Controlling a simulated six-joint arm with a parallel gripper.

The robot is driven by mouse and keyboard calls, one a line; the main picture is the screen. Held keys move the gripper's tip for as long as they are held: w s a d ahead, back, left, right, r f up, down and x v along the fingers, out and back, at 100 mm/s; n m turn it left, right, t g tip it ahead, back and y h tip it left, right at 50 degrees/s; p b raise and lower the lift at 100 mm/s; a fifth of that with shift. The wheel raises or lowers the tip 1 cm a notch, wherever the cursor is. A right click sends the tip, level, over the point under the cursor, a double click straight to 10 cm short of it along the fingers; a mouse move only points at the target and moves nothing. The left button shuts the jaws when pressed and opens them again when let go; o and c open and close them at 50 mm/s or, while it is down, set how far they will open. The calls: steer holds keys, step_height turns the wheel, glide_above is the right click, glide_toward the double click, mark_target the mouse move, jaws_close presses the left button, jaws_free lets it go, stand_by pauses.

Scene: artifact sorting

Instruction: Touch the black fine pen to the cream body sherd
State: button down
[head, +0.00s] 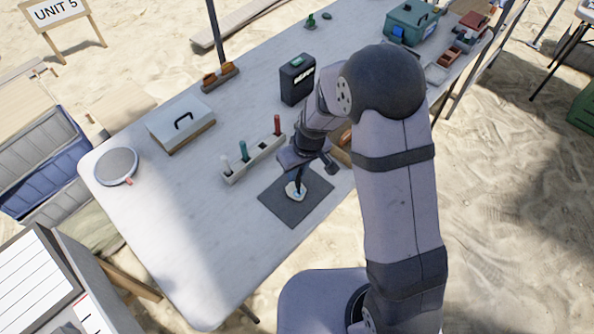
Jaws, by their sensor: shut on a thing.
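The cream body sherd (292,194) lies on a dark grey mat (272,205) near the table's front edge. My gripper (301,174) is right above the sherd, pointing down, and is shut on the thin black fine pen (299,185). The pen is held roughly upright. Its lower end is over or at the sherd; I cannot tell if it touches. My gripper and arm hide the upper part of the pen.
A pale rack (248,165) left of the mat holds white, teal and red pens. A lidded box (180,125), a round plate (116,166) and a black box (297,80) stand on the table (150,220). The front left of the table is clear.

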steer(key=shift+r, duration=0.1)
stand_by(0.4)
steer(key=shift+w+a+p+v, duration=0.2)
steer(key=shift+p+v, duration=0.9)
steer(key=shift+v, duration=0.15)
steer(key=shift+w+a+p+v, duration=0.15)
steer(key=shift+w+p+v, duration=0.05)
steer(key=shift+p+v, duration=1)
steer(key=shift+w+a+p+v, duration=0.2)
steer(key=shift+p+v, duration=0.75)
steer(key=shift+v, duration=0.4)
steer(key=shift+r, duration=0.1)
